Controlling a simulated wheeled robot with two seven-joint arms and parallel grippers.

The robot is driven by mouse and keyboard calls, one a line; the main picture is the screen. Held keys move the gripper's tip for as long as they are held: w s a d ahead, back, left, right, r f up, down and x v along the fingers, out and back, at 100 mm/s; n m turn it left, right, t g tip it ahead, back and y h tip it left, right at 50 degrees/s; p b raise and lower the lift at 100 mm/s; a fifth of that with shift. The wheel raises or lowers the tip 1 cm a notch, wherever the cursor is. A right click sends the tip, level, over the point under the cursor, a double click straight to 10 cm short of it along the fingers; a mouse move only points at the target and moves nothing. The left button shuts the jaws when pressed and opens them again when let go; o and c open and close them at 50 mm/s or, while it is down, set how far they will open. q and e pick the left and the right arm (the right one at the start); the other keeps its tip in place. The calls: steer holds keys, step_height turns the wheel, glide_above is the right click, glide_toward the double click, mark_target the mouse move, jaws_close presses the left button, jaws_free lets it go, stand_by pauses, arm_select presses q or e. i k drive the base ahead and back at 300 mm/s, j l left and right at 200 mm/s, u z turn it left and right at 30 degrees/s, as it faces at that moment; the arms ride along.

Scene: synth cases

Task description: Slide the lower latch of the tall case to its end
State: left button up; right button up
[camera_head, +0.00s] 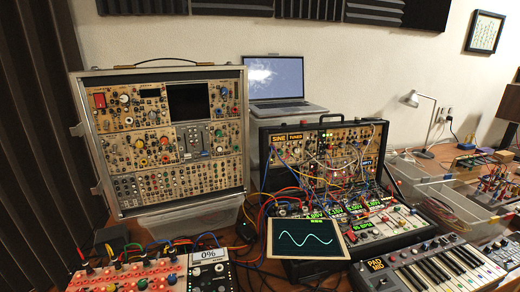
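The tall case (160,206) stands upright at the left, its open front packed with several rows of modules, knobs and small panels. Its silver frame has a handle on top. On its left side, an upper metal latch (77,130) and a lower latch (96,189) stick out from the edge. The lower latch is small and dim here, and I cannot tell its slide position. Neither of my grippers is in view, so nothing is seen touching the case.
A clear plastic bin (190,218) sits under the tall case. A red-orange panel (125,277), a pedal reading 0% (208,272) and a tablet (306,238) crowd the front. A black case full of cables (318,150) stands right. A dark curtain (35,120) hangs left.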

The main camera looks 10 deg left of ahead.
mark_target(98, 190)
steer(key=k+j, duration=0.15)
steer(key=j, duration=0.3)
steer(key=k+j+u, duration=0.1)
steer(key=j, duration=0.35)
steer(key=k+j, duration=0.15)
steer(key=j, duration=0.35)
steer(key=k+j+u, duration=0.1)
steer(key=j, duration=0.35)
steer(key=k+j, duration=0.1)
steer(key=j, duration=0.4)
